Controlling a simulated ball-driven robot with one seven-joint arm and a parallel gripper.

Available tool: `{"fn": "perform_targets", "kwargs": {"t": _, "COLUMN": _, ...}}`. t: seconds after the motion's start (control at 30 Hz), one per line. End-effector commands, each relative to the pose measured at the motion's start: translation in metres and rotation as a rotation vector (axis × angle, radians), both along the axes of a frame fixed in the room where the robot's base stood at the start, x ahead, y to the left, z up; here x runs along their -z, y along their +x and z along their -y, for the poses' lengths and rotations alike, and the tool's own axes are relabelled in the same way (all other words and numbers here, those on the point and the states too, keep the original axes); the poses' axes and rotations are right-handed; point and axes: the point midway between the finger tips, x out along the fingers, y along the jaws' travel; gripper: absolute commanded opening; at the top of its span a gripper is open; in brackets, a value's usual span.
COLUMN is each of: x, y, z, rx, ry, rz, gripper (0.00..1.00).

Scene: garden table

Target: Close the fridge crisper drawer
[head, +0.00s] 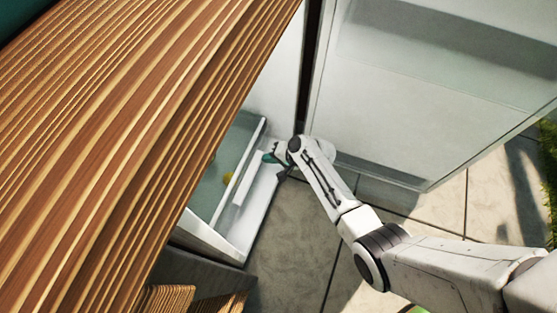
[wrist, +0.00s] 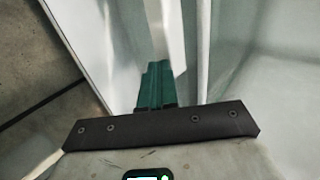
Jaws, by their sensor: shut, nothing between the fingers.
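The crisper drawer (head: 238,172) is in the lower fridge, left of centre in the head view. Its pale rim and a white handle bar (head: 248,182) run diagonally. Something yellow (head: 227,177) shows inside it. How far the drawer stands out is hard to tell, as the wooden top hides its left part. My gripper (head: 270,157) is at the upper end of the handle bar. In the wrist view its teal fingers (wrist: 155,84) are shut and empty, close beside a white bar (wrist: 165,30). I cannot tell whether they touch it.
The fridge door (head: 430,90) stands wide open at right. A slatted wooden top (head: 120,120) covers the left and hides part of the fridge. The fridge's white lower edge (head: 212,238) shows below the drawer. Paved floor (head: 300,235) is clear in front.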

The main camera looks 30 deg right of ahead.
Motion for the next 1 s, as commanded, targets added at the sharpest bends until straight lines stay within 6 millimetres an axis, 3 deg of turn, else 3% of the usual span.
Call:
{"fn": "perform_targets", "kwargs": {"t": 0.4, "x": -0.001, "y": 0.017, "z": -0.012, "rx": 0.000, "ry": 0.001, "rz": 0.003, "gripper": 0.00}}
{"fn": "perform_targets", "kwargs": {"t": 0.8, "x": -0.002, "y": 0.019, "z": -0.014, "rx": -0.003, "ry": 0.001, "rz": 0.009, "gripper": 0.00}}
{"fn": "perform_targets", "kwargs": {"t": 1.0, "x": -0.003, "y": 0.009, "z": -0.013, "rx": -0.003, "ry": 0.001, "rz": 0.003, "gripper": 0.00}}
